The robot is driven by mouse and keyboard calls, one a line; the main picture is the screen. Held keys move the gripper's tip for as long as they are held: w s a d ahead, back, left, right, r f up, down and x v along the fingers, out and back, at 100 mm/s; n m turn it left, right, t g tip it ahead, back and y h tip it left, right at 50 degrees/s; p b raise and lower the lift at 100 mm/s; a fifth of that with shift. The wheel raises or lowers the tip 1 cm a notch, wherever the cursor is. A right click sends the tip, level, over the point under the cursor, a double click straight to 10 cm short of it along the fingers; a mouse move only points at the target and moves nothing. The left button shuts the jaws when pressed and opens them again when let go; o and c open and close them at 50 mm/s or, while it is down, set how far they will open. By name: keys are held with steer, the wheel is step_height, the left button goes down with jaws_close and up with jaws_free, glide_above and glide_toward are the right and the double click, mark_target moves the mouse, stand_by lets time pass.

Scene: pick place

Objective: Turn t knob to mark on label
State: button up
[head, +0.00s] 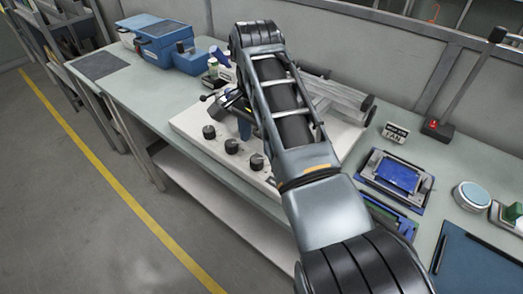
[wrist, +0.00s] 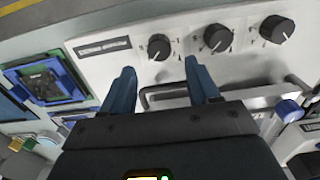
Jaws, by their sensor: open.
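A white panel (head: 190,118) on the bench carries a row of three black round knobs. In the wrist view these are a left knob (wrist: 159,46), a middle knob (wrist: 217,37) and a right knob (wrist: 277,28), with small marks around them. I cannot tell which one is the t knob. A dark label strip (wrist: 103,46) lies left of the row; its text is unreadable. My gripper (wrist: 159,67) is open and empty. Its blue fingers point toward the row, with the left knob beyond the gap, apart from them. In the head view my arm hides part of the panel.
A metal handle bar (wrist: 165,95) and a blue-capped part (wrist: 288,108) stand close to the fingers. Blue cases (head: 165,40) stand at the bench's far end. A blue tray (head: 395,178), a round tin (head: 471,195) and a red-lit switch (head: 434,125) lie to the right.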

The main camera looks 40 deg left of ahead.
mark_target(257, 157)
steer(key=shift+f, duration=3.2)
steer(key=shift+c, duration=0.3)
steer(key=c, duration=1)
steer(key=shift+o, duration=0.2)
steer(key=n+p, duration=0.1)
steer(key=n, duration=0.3)
steer(key=shift+a+n+p, duration=0.1)
steer(key=shift+n+p, duration=0.2)
steer(key=shift+n, duration=2.2)
